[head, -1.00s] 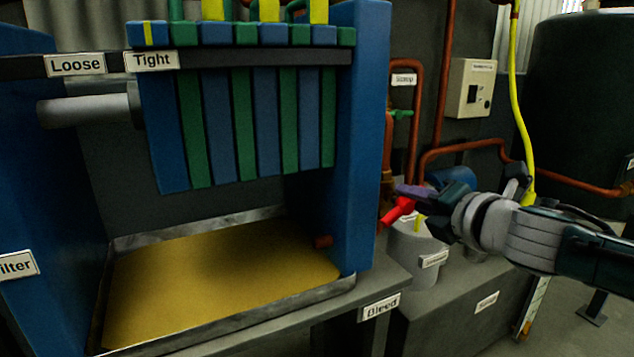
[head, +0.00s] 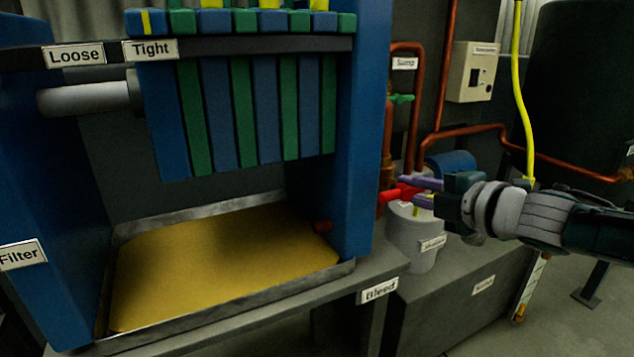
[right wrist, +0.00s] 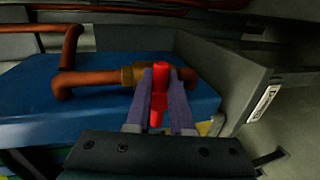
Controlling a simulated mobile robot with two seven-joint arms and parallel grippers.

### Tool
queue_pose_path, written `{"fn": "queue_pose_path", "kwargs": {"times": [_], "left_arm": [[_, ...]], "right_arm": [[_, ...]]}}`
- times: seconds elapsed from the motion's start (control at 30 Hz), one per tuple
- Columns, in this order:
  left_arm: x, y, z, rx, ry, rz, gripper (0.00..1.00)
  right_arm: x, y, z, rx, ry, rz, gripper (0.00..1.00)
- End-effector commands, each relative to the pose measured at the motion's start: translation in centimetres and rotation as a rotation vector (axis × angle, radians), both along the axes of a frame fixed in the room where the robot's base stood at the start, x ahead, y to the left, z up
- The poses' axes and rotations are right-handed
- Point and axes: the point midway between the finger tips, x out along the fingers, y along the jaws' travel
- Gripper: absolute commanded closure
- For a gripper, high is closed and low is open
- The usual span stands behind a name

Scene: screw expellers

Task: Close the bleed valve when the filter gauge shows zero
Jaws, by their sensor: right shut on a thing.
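The bleed valve's red handle (head: 399,193) is beside the right blue end plate of the filter press in the head view. My right gripper (head: 424,189) comes in from the right, its purple fingers shut around the handle. In the right wrist view the red handle (right wrist: 160,95) stands between the two fingers (right wrist: 160,100), in front of a brass valve body (right wrist: 133,75) on a copper pipe. The "Bleed" label (head: 379,291) is on the bench's front corner. The filter gauge is not visible in either view. My left gripper is not in view.
The filter press with blue and green plates (head: 215,115) stands at left over a tray (head: 130,234) of yellow liquid. A grey bucket (head: 408,245) is below my right gripper. A copper pipe (head: 462,133) and a yellow hose (head: 518,80) run behind the arm.

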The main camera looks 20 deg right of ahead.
Motion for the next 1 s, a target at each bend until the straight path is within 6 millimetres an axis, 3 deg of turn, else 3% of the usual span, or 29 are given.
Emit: {"fn": "queue_pose_path", "kwargs": {"times": [0.37, 0.4, 0.63, 1.0], "left_arm": [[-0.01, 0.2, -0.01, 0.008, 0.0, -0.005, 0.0], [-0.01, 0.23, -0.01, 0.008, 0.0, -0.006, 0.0], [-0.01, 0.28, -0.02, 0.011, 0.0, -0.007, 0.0], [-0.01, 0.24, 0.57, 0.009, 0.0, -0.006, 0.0]], "right_arm": [[0.01, 0.06, 0.01, 0.007, 0.0, 0.0, 1.0], [0.01, 0.06, 0.01, 0.007, 0.0, 0.0, 0.75], [0.0, 0.05, -0.01, 0.005, 0.0, 0.001, 0.49], [-0.66, 0.03, 0.24, 0.005, 0.002, 0.002, 0.49]]}}
